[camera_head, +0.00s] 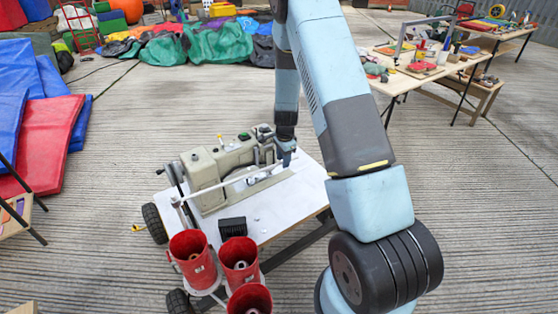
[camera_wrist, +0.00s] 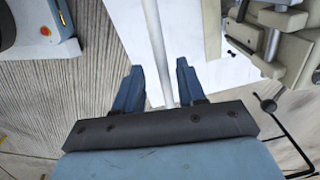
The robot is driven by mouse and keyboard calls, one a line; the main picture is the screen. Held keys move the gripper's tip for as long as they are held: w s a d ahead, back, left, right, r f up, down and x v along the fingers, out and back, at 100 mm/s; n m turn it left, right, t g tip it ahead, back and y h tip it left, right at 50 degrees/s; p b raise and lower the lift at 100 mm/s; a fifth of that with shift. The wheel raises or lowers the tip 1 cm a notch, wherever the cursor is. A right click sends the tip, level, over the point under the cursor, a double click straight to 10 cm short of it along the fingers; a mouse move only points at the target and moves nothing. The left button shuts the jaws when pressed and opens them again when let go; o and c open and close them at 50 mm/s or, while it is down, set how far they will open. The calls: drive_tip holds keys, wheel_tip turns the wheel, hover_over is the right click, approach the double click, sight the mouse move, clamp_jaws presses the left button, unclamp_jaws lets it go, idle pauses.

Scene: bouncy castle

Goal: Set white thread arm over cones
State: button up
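The white thread arm (camera_head: 243,177) is a long thin rod. In the head view it slants across the front of the beige sewing machine (camera_head: 212,167), from a post near the red cups up to my gripper (camera_head: 286,160). In the wrist view the rod (camera_wrist: 157,45) runs between the two blue fingers of my gripper (camera_wrist: 159,72). The fingers are apart, with a gap visible beside the rod. Thread cones (camera_head: 240,265) sit inside red cups (camera_head: 193,268) at the cart's near left; only their pale tops show.
The machine stands on a wheeled cart with a white top (camera_head: 300,190). A black box (camera_head: 233,227) lies near its front edge. A table with tools (camera_head: 420,68) stands at the back right. Red and blue mats (camera_head: 45,140) lie at left. The concrete floor around the cart is mostly clear.

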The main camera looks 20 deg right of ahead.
drive_tip(key=shift+f, duration=0.25)
drive_tip(key=shift+c, duration=0.4)
clamp_jaws()
